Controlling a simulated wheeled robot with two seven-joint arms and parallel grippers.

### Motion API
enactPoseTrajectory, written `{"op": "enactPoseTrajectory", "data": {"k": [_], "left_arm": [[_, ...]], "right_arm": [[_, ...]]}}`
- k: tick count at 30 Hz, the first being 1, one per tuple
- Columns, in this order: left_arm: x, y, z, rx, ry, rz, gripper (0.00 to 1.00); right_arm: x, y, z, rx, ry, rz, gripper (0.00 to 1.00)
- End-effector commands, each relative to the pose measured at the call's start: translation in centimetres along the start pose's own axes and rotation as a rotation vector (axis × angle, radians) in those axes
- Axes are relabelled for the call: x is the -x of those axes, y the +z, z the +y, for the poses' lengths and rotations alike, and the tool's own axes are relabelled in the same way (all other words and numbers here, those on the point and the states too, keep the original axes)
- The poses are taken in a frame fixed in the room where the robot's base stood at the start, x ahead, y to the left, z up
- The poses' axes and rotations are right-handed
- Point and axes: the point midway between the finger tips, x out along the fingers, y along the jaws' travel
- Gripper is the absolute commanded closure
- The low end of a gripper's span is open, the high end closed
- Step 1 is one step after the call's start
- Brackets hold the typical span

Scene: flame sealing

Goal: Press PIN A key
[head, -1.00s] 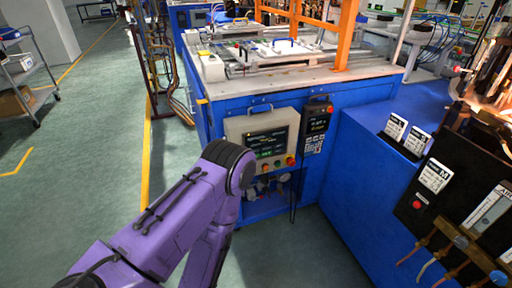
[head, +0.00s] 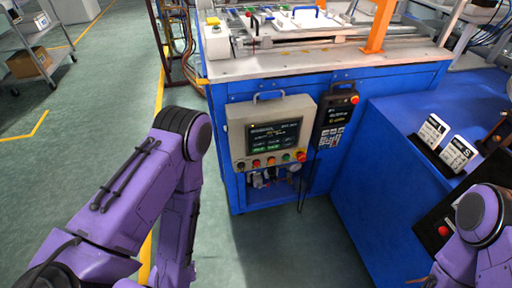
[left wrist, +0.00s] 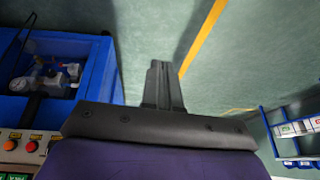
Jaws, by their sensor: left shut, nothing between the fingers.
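A grey control panel (head: 270,132) with a lit screen and a row of coloured buttons (head: 271,161) is on the front of the blue machine. A black handheld unit (head: 335,118) with a small screen and a keypad (head: 331,137) hangs to its right. The labels are too small to read, so I cannot tell which key is PIN A. My left gripper (left wrist: 161,66) is shut and empty in the left wrist view, over the floor. The panel's buttons (left wrist: 31,146) show at that view's lower left. Both grippers are out of the head view.
The blue machine (head: 236,188) has an open bay with gauges (left wrist: 48,76). A blue cabinet (head: 385,170) with label cards (head: 433,130) stands to the right. A red button (head: 443,231) is at the lower right.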

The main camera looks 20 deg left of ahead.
Motion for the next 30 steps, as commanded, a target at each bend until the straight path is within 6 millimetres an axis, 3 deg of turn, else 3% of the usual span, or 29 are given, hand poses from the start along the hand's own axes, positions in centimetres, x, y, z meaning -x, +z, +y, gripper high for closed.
{"op": "enactPoseTrajectory", "data": {"k": [4, 8, 10, 13, 15, 18, 21, 24, 30], "left_arm": [[-1.4, -0.1, 2.1, 0.014, 0.061, 0.015, 1.0], [-4.0, -1.5, 8.7, 0.055, 0.256, 0.076, 1.0], [-4.7, -3.2, 13.3, 0.085, 0.399, 0.137, 1.0], [-4.2, -6.8, 19.4, 0.134, 0.606, 0.251, 1.0], [-2.9, -9.8, 23.2, 0.173, 0.75, 0.349, 1.0], [0.1, -14.2, 26.9, 0.229, 0.936, 0.5, 1.0], [3.4, -17.9, 28.8, 0.276, 1.076, 0.636, 1.0], [6.1, -20.3, 29.4, 0.306, 1.164, 0.729, 1.0], [8.1, -21.7, 29.6, 0.323, 1.212, 0.784, 1.0]], "right_arm": [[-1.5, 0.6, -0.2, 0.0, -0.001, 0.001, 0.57], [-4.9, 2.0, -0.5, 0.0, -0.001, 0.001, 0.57], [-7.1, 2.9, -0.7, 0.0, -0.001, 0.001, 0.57], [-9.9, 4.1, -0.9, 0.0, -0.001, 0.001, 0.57], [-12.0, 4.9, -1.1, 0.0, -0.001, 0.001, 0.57], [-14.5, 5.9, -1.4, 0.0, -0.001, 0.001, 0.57], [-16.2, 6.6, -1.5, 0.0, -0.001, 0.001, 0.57], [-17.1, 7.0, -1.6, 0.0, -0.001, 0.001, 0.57], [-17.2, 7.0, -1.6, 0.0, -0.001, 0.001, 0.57]]}}
